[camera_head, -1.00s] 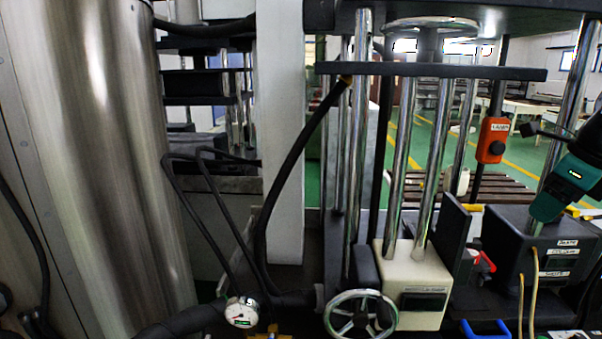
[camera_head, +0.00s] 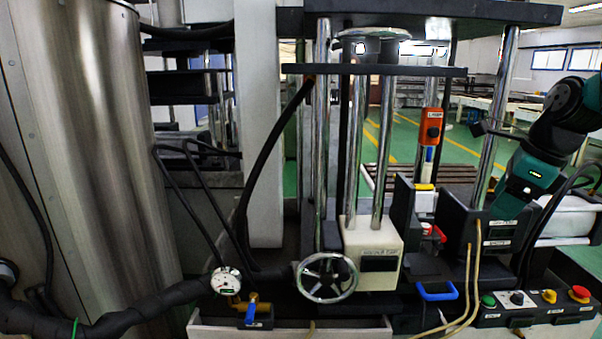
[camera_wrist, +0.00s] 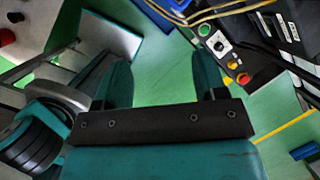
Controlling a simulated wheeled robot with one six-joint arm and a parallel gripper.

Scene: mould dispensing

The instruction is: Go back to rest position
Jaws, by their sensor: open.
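My gripper (camera_wrist: 162,78) is open in the wrist view. Its two teal fingers are well apart with nothing between them, only green floor below. In the head view my teal and black arm (camera_head: 533,172) comes in from the right edge and slants down behind the dark box (camera_head: 490,222) of the machine. The fingers cannot be made out in that view.
The machine has a handwheel (camera_head: 327,278), a gauge (camera_head: 226,281), steel columns and an orange hand control (camera_head: 431,128). A button panel (camera_head: 535,305) is front right, also in the wrist view (camera_wrist: 228,55). A steel tank (camera_head: 85,150) stands left. Green floor lies behind.

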